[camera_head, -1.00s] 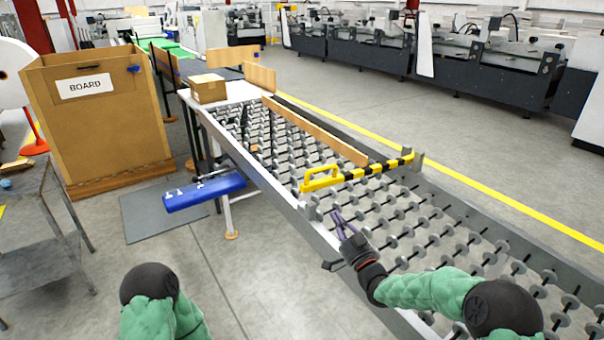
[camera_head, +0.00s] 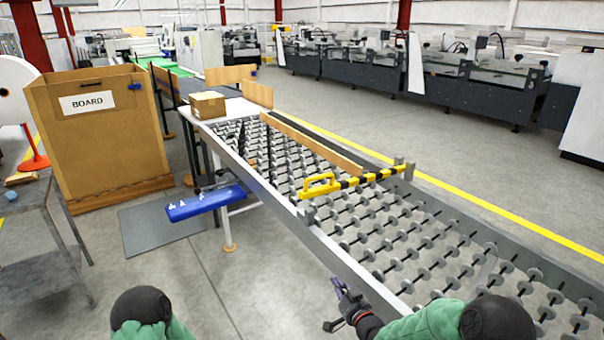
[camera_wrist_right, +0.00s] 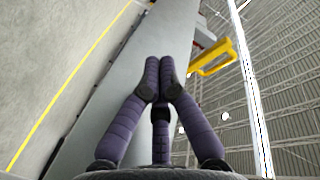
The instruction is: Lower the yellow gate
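The yellow gate (camera_head: 362,181) is a bar with black stripes and a yellow loop handle (camera_head: 320,184) at its near end. It lies about level across the roller conveyor, between a post on the near rail (camera_head: 308,215) and one on the far rail (camera_head: 409,171). The handle also shows upper right in the right wrist view (camera_wrist_right: 213,58). My right gripper (camera_head: 340,284) is apart from the gate, at the near side of the conveyor. Its fingertips (camera_wrist_right: 162,78) meet with nothing between them. My left gripper is out of view.
The roller conveyor (camera_head: 395,240) runs from the white table, with a cardboard box (camera_head: 207,105), toward the lower right. A wooden guide (camera_head: 315,145) lies along it. A blue unit (camera_head: 205,204) juts out on the near side. A large BOARD bin (camera_head: 110,150) and grey cart stand left.

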